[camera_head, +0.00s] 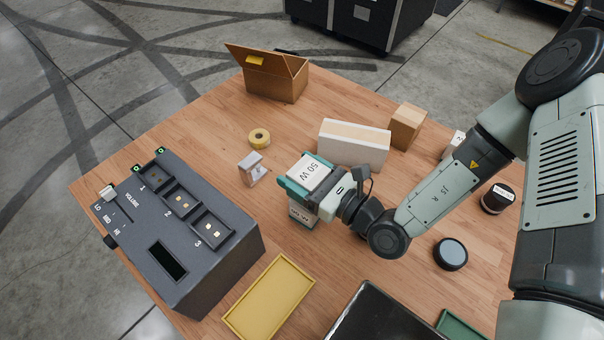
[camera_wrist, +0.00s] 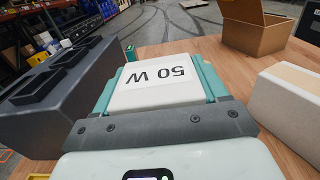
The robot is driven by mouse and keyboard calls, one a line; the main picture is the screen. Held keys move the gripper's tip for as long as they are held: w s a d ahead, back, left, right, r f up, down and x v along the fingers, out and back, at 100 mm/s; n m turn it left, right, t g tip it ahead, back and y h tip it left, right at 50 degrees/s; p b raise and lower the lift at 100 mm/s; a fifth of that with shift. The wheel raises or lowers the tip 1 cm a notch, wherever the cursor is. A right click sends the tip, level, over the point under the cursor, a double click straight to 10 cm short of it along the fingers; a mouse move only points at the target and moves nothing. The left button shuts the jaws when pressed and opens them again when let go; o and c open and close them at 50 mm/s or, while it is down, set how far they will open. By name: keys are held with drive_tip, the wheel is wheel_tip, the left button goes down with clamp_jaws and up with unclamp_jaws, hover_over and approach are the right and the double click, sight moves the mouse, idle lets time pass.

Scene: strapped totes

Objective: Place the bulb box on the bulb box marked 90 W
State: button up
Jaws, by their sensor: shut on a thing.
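A white bulb box marked 50 W (camera_head: 316,172) is held between the teal fingers of my gripper (camera_head: 304,174), which is shut on it. Its label also fills the middle of the wrist view (camera_wrist: 158,88), between both fingers. Directly below it in the head view is another pale box (camera_head: 302,214) with dark print, mostly covered by the held box and my gripper. Its print looks like 90 W but is partly hidden. I cannot tell whether the two boxes touch.
A grey control box (camera_head: 225,255) with numbered slots stands left. A yellow tray (camera_head: 270,297) lies in front. A round dark tin (camera_head: 450,253) sits right.

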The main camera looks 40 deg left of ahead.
drive_tip(key=shift+f, duration=0.4)
drive_tip(key=shift+f, duration=0.1)
drive_tip(key=o, duration=1.1)
drive_tip(key=shift+f, duration=0.1)
drive_tip(key=shift+r, duration=0.2)
drive_tip(key=d, duration=1.2)
